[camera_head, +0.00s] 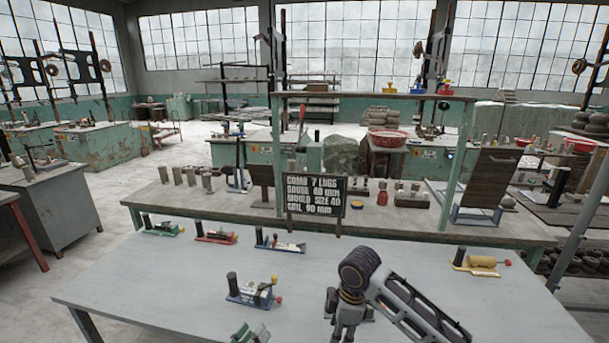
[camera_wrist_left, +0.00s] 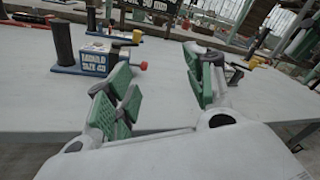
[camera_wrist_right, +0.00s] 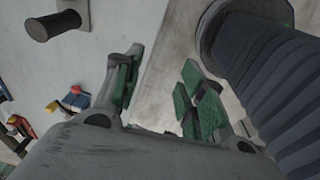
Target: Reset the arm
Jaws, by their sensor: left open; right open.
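My left gripper (camera_head: 250,333) shows only its green finger pads at the bottom edge of the head view. In the left wrist view it (camera_wrist_left: 160,92) is open, with nothing between its pads, in front of a blue-based device (camera_wrist_left: 97,58) with a black post. That device also stands on the grey table (camera_head: 150,285) in the head view (camera_head: 255,291). My right arm (camera_head: 420,308) reaches over the table in the head view, where I cannot make out its fingertips. In the right wrist view my right gripper (camera_wrist_right: 160,92) is open and empty.
Along the table stand a green-based device (camera_head: 162,229), a red-based one (camera_head: 215,236), another blue-based one (camera_head: 280,245) and a yellow one (camera_head: 482,262). A black lettered sign (camera_head: 316,196) stands behind the table. The table between the sign and yellow device is clear.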

